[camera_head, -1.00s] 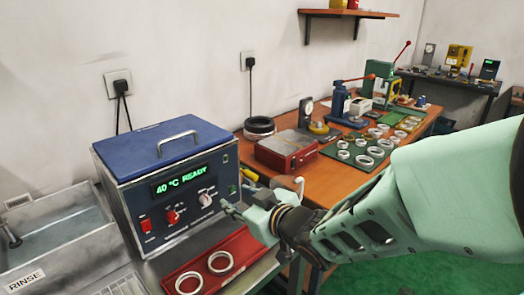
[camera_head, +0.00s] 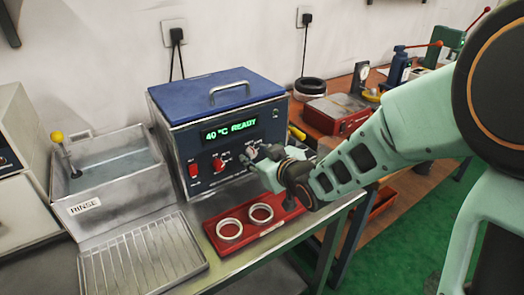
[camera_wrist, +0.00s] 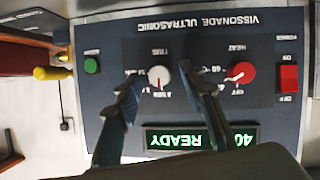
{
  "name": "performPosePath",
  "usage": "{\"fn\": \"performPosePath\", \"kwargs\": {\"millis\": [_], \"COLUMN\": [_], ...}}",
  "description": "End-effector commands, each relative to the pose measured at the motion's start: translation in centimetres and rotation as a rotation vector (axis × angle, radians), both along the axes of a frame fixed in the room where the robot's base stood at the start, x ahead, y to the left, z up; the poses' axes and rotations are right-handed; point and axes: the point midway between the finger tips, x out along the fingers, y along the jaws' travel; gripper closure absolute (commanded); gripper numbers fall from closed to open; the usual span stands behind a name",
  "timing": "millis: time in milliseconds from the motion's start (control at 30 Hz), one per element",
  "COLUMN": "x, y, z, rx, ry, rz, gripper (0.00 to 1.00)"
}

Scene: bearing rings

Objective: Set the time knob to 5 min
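The time knob (camera_wrist: 160,77) is pale with a red pointer mark and sits on the dark front panel of the ultrasonic cleaner (camera_head: 210,140). The wrist view is upside down; there the pointer mark runs toward the display side. The small time labels around the knob are partly hidden and hard to read. My gripper (camera_wrist: 161,73) is open, one finger on each side of the knob, with visible gaps. I cannot tell whether its tips reach the knob's depth. In the head view my gripper (camera_head: 256,161) is at the panel's right part and partly covers the knob.
The red heat knob (camera_wrist: 242,72) is close beside one finger. The red power switch (camera_wrist: 288,78), green button (camera_wrist: 91,66) and display (camera_head: 230,128) reading 40 °C READY share the panel. A red tray (camera_head: 241,238) with two rings lies below; a rinse basin (camera_head: 125,190) stands left.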

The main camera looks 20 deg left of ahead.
Motion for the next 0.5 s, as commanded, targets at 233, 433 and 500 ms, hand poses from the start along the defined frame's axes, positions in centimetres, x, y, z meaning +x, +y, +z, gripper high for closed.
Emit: {"fn": "performPosePath", "kwargs": {"millis": [233,433,500], "x": [0.43,0.42,0.41], "y": [0.34,0.32,0.32], "z": [-0.21,-0.19,-0.19], "rx": [0.000,0.000,0.000], "ry": [0.000,0.000,0.000], "rz": [-0.001,-0.001,-0.001], "gripper": [0.63,0.70,0.77]}}
